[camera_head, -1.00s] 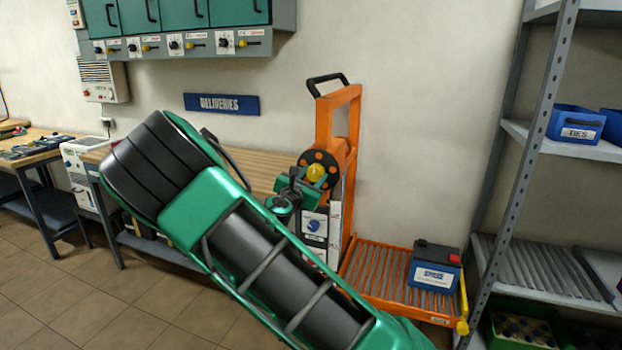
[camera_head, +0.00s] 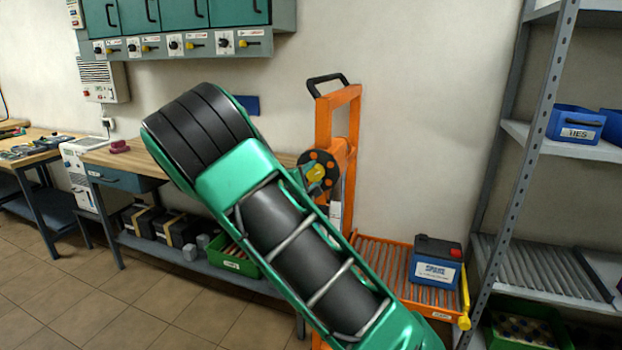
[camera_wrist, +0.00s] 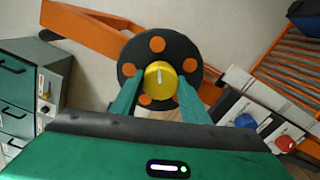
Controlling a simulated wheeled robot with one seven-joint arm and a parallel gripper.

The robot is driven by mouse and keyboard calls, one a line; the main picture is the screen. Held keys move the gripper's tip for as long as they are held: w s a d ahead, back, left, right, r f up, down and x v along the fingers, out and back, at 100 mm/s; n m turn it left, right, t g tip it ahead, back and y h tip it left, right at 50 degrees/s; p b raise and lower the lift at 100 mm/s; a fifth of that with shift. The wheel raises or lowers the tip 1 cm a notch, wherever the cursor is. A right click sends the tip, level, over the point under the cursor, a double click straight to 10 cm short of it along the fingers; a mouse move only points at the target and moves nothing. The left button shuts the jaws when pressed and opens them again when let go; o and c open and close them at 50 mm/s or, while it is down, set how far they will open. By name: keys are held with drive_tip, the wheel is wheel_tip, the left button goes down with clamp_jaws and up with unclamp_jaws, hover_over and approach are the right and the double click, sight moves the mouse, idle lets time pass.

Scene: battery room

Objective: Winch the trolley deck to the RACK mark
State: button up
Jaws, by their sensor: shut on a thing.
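The orange trolley (camera_head: 323,125) stands against the wall, with a roller deck (camera_head: 385,262) low at its right. A blue battery with a dark top (camera_head: 436,264) sits on the deck. The black winch disc with orange dots (camera_wrist: 128,54) is on the trolley mast and has a yellow knob (camera_wrist: 160,78) with a pale line at its centre. My gripper (camera_wrist: 158,88) is shut on the yellow knob, one green finger on each side. In the head view my arm hides part of the mast's lower front and most of my gripper. I cannot make out the RACK mark.
A grey shelf rack (camera_head: 530,140) with blue bins stands close at the right of the deck. A wooden workbench (camera_head: 120,160) is at the left, with a green crate (camera_head: 236,266) on its lower shelf. Tiled floor is clear at front left.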

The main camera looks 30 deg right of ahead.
drive_tip(key=m, duration=0.7)
drive_tip(key=shift+a+f, duration=0.1)
drive_tip(key=shift+f, duration=0.1)
drive_tip(key=m, duration=0.8)
drive_tip(key=shift+f, duration=0.1)
drive_tip(key=m, duration=0.6)
drive_tip(key=shift+a+m, duration=0.1)
drive_tip(key=shift+m, duration=0.3)
drive_tip(key=m, duration=0.6)
drive_tip(key=shift+w, duration=0.1)
drive_tip(key=o, duration=1.1)
drive_tip(key=shift+c, duration=0.2)
drive_tip(key=shift+m, duration=0.3)
